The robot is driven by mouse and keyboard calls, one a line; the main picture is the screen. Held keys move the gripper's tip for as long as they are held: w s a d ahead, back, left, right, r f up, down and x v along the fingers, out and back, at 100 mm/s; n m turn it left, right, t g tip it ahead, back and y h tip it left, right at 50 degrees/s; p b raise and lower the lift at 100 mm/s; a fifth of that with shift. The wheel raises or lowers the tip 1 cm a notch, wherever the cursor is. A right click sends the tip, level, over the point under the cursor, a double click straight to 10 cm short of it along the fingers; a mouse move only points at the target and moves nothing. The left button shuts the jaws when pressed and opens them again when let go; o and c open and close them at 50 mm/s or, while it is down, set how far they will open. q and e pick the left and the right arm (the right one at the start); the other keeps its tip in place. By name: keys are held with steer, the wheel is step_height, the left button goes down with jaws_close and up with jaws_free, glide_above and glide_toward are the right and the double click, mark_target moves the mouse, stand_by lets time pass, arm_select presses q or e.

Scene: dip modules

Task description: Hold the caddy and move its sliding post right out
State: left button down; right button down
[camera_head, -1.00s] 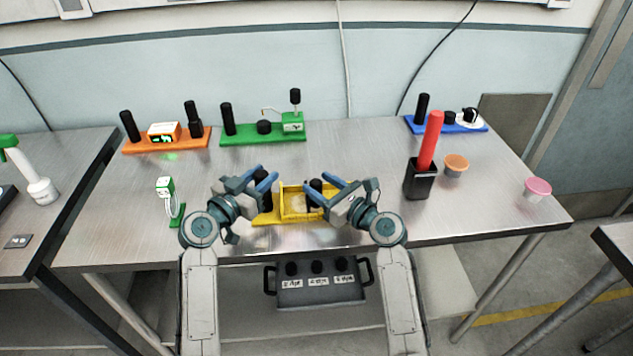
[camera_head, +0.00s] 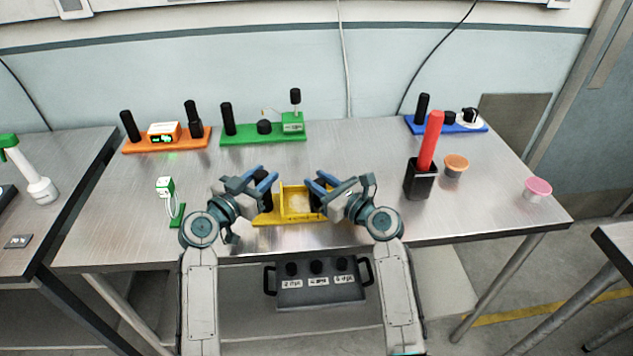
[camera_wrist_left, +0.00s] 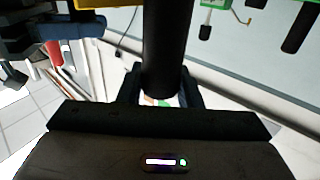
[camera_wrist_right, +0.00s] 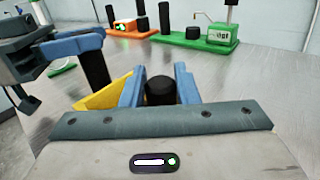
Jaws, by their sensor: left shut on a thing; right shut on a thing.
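The yellow caddy (camera_head: 290,218) sits near the front edge of the steel table, between my two grippers. My left gripper (camera_head: 264,178) is shut on the tall black post at the caddy's left side. That post (camera_wrist_left: 166,45) stands between the fingers in the left wrist view. My right gripper (camera_head: 318,181) is shut on a shorter black post at the caddy's right side. The top of this post (camera_wrist_right: 160,88) shows between the blue fingers in the right wrist view, with the yellow caddy (camera_wrist_right: 103,94) beyond it. The fingers hide much of both posts.
Orange (camera_head: 165,146), green (camera_head: 262,138) and blue (camera_head: 447,129) modules stand along the back. A black holder (camera_head: 419,181) with a red stick and orange (camera_head: 456,165) and pink (camera_head: 538,188) cups are at right. A small green-and-white stand (camera_head: 166,189) is at left.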

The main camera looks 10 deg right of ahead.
steer(key=d, duration=0.6)
steer(key=shift+d, duration=0.15)
steer(key=c, duration=1.1)
jaws_free()
steer(key=v, duration=1.2)
